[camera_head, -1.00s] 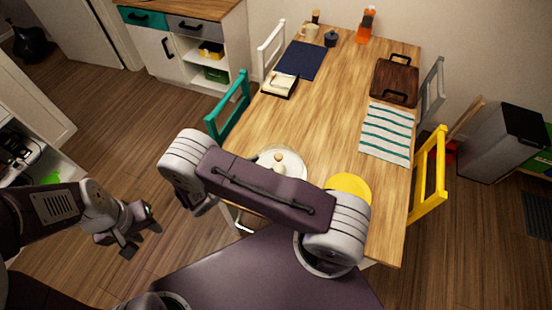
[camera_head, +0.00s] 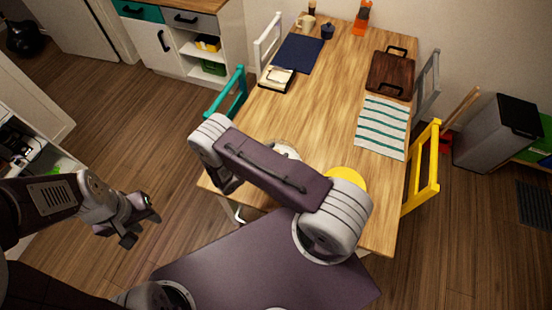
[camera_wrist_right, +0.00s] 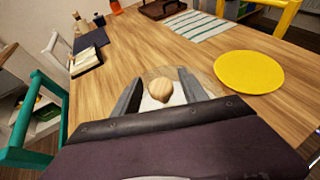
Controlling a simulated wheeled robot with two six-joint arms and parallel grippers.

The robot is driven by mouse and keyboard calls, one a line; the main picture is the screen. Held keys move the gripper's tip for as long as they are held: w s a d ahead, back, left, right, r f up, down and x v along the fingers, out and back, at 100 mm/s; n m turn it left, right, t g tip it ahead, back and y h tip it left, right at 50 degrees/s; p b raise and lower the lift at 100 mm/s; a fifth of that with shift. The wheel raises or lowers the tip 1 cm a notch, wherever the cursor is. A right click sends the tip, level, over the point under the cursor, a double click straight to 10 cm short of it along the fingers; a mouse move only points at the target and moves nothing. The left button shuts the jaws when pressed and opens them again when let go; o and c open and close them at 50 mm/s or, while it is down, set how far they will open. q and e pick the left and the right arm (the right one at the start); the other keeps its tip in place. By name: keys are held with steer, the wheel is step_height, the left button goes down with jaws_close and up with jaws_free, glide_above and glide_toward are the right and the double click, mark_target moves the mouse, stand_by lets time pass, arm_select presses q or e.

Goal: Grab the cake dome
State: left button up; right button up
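The cake dome shows in the right wrist view as a pale, see-through cover (camera_wrist_right: 158,72) with a round wooden knob (camera_wrist_right: 160,89) on top. It stands near the table's front edge. In the head view only a pale strip of it (camera_head: 287,151) shows behind my right arm. My right gripper (camera_wrist_right: 162,84) is open, with one finger on each side of the knob and small gaps visible. My right gripper is hidden behind its arm in the head view. My left gripper (camera_head: 142,229) is empty and looks open, over the floor left of the table.
A yellow round mat (camera_wrist_right: 250,72) lies right of the dome on the wooden table (camera_head: 312,105). A striped cloth (camera_head: 382,127), brown tray (camera_head: 390,76) and navy mat (camera_head: 298,54) lie farther back. Teal (camera_head: 229,96) and yellow (camera_head: 424,170) chairs flank the table.

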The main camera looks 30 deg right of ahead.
steer(key=shift+s+a, duration=0.1)
jaws_close()
stand_by(1.1)
